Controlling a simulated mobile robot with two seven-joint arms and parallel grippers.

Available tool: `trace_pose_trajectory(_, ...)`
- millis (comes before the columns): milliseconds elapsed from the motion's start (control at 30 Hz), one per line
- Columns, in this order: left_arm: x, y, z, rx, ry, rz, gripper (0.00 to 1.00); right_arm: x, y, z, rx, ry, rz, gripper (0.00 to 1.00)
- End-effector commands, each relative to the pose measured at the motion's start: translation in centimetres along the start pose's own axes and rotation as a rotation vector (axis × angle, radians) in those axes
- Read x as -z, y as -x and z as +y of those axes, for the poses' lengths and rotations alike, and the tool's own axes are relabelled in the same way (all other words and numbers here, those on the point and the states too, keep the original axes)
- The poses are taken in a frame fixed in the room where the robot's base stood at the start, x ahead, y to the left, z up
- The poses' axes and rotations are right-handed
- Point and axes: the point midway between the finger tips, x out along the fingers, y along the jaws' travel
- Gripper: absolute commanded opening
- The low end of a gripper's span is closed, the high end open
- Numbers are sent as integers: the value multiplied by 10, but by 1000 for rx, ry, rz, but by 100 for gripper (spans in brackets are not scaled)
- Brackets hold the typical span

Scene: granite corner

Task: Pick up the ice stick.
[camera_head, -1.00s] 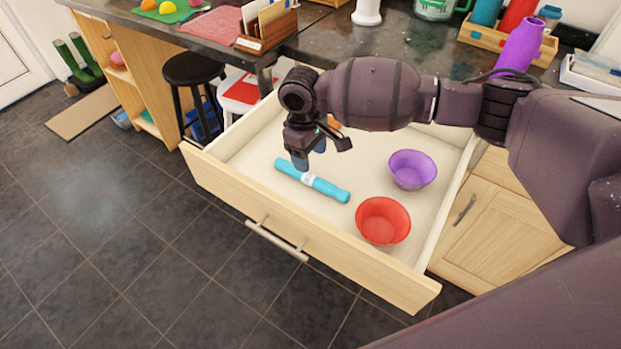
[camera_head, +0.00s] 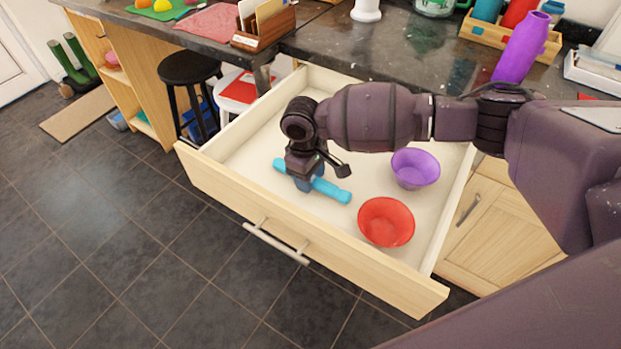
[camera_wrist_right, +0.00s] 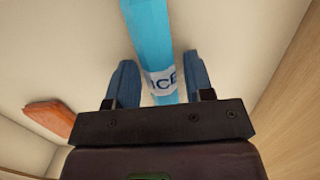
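The ice stick, a light blue rod with a white label (camera_wrist_right: 162,82), lies in the open drawer (camera_head: 337,258); its right end (camera_head: 332,191) and left tip show in the head view. My right gripper (camera_head: 308,183) is down over its middle and hides that part. In the right wrist view my right gripper (camera_wrist_right: 158,85) is open, with one blue finger on each side of the stick. A gap shows between each finger and the stick. My left gripper is not in view.
A red bowl (camera_head: 386,222) and a purple bowl (camera_head: 415,168) sit in the drawer to the right of the stick. An orange-brown object (camera_wrist_right: 50,118) lies in the drawer in the wrist view. A granite counter (camera_head: 390,55) is behind the drawer.

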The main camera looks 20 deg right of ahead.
Motion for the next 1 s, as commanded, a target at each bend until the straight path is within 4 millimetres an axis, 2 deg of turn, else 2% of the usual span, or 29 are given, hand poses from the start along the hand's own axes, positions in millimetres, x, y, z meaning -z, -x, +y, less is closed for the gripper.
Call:
trace_pose_trajectory(33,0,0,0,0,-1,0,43,0,0,0,0,0,0,40)
trace_pose_trajectory(267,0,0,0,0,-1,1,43,0,0,0,0,0,-1,5)
trace_pose_trajectory(533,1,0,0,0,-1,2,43,0,2,0,0,0,0,4)
trace_pose_trajectory(667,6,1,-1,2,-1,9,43,-1,13,0,-2,0,2,4)
trace_pose_trajectory(767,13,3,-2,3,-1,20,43,-3,31,1,-3,-1,6,4)
trace_pose_trajectory(1000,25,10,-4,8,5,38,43,-10,92,1,-5,-1,7,4)
